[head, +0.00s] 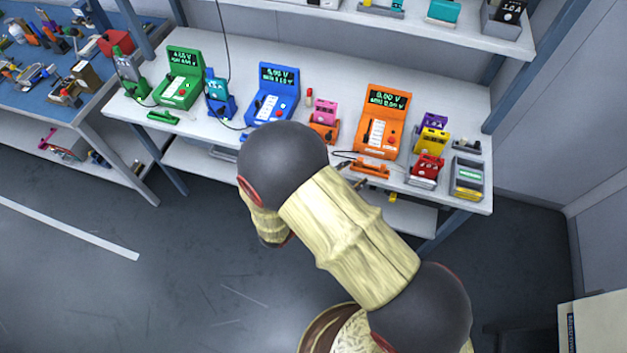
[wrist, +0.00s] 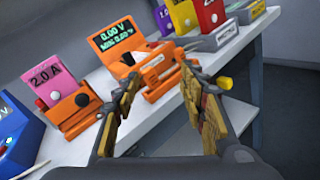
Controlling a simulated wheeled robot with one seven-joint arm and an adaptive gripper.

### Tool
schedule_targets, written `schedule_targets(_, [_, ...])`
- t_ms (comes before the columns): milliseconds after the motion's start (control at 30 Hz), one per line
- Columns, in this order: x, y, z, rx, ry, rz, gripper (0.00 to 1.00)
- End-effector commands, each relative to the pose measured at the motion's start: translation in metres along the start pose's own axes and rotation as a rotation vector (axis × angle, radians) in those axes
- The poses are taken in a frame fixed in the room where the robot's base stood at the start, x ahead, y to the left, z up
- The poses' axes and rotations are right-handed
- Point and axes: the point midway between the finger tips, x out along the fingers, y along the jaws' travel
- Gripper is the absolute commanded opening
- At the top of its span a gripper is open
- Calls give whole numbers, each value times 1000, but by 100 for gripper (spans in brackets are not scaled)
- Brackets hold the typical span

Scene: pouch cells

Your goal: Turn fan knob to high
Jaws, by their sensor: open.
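A small yellow knob-like piece (wrist: 225,84) shows at the bench's front edge in the wrist view, just right of my right finger. A small yellow spot below the bench edge in the head view (head: 392,196) looks like the same piece. I cannot tell whether it is the fan knob, and no setting marks are readable. My gripper (wrist: 160,80) is open and empty, its fingers spread in front of the orange unit. In the head view my arm hides most of the gripper; its fingertips show near the bench's front edge.
The white bench (head: 135,117) carries a green unit (head: 181,77), a blue unit (head: 273,92) and an orange unit (head: 391,105) with displays. An orange holder (head: 370,169) lies near the front edge. Red (head: 426,168) and grey (head: 467,178) boxes stand right. A shelf (head: 400,24) hangs above.

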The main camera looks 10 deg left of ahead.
Motion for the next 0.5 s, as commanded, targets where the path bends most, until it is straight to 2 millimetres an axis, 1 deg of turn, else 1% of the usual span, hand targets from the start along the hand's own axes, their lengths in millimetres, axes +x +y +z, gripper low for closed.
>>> schedule_targets(33, [-17, 5, -27, -59, 6, 99, 42])
schedule_targets(67, [-26, 8, -40, -85, 9, 154, 42])
schedule_targets(100, [-38, 12, -58, -114, 16, 224, 42])
schedule_targets(200, [-66, 16, -94, -175, 32, 372, 42])
schedule_targets(300, [-87, 15, -120, -214, 47, 477, 42])
schedule_targets(333, [-91, 14, -126, -222, 51, 499, 42])
schedule_targets(400, [-99, 13, -134, -234, 57, 536, 42])
schedule_targets(500, [-101, 14, -141, -241, 62, 560, 42])
